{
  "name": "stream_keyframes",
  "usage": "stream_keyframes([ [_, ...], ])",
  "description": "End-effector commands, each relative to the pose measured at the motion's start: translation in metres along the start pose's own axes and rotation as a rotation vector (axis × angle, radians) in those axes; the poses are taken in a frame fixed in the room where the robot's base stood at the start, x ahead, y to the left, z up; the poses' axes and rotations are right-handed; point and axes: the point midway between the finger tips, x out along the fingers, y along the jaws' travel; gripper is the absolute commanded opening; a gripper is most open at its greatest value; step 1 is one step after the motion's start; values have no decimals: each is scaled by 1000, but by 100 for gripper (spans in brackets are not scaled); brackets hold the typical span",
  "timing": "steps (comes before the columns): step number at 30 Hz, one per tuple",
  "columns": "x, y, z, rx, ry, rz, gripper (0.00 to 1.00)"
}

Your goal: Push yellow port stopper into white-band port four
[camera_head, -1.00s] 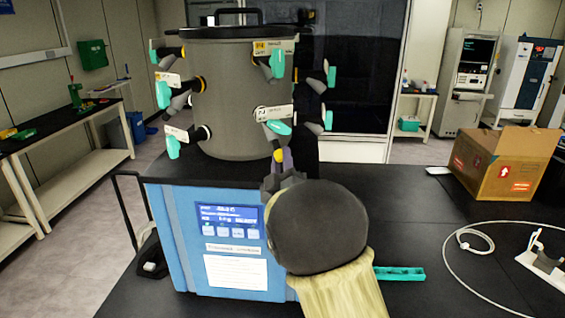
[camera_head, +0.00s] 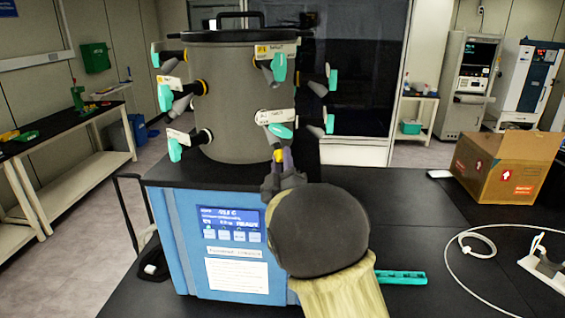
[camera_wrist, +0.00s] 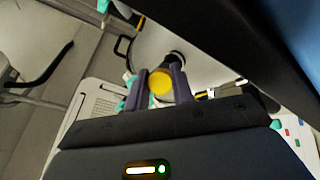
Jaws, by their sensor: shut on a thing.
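The yellow stopper (camera_head: 279,155) is held at the tip of my gripper (camera_head: 284,160), in front of the lower front of the grey drum. In the wrist view the yellow stopper (camera_wrist: 160,83) sits between the two fingers of my gripper (camera_wrist: 160,88), which are shut on it. A dark round port (camera_wrist: 178,58) shows just beyond the stopper in that view. I cannot tell whether they touch. The grey drum (camera_head: 235,85) carries several ports with teal-handled valves and small labels. The label numbers are too small to read surely, so I cannot tell which port is four.
A teal valve handle (camera_head: 281,131) and a white label (camera_head: 275,116) sit just above my gripper. The blue control unit (camera_head: 235,260) stands below the drum. A cardboard box (camera_head: 490,175) and a white cable (camera_head: 462,270) lie to the right on the black bench.

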Motion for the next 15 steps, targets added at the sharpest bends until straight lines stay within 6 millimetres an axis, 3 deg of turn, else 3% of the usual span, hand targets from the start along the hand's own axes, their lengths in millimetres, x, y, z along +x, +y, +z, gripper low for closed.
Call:
stream_keyframes([
  [15,5,1,-3,1,4,2,0],
])
